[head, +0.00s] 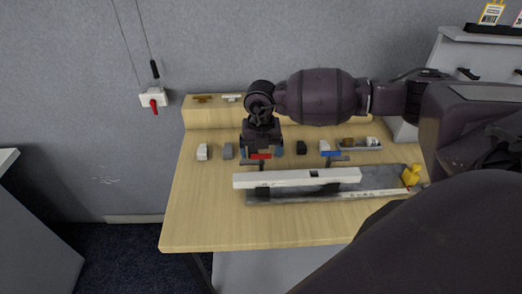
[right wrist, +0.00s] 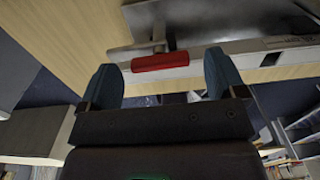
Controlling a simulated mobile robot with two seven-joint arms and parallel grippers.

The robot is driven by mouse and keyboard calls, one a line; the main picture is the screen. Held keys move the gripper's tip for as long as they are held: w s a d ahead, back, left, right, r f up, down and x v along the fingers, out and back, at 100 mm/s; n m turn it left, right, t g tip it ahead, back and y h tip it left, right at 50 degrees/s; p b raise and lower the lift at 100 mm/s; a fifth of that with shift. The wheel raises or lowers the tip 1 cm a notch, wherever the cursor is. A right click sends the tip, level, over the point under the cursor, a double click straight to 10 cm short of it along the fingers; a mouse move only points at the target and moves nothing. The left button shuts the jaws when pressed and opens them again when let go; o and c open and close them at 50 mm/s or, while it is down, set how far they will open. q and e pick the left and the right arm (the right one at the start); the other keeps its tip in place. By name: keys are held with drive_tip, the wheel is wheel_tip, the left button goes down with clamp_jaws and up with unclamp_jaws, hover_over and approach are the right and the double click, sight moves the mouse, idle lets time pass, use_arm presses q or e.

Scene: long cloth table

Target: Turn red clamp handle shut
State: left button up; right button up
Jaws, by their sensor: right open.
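The red clamp handle (head: 260,156) shows just below my right gripper (head: 262,148), behind the left part of a long white bar (head: 297,178). In the right wrist view the red handle (right wrist: 160,62) is a short bar on a metal stem. It lies between the tips of the two blue fingers of my right gripper (right wrist: 161,70), with a gap on each side. The gripper is open and holds nothing. A blue clamp handle (head: 331,154) is further right behind the same bar. My left gripper is not in view.
The white bar lies on a grey base (head: 385,182) on the wooden table (head: 205,215). A yellow piece (head: 411,175) stands at its right end. Small blocks, among them a black one (head: 301,147), line the back. The table's front left is clear.

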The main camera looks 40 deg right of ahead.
drive_tip(key=shift+f, duration=0.35)
drive_tip(key=c, duration=0.9)
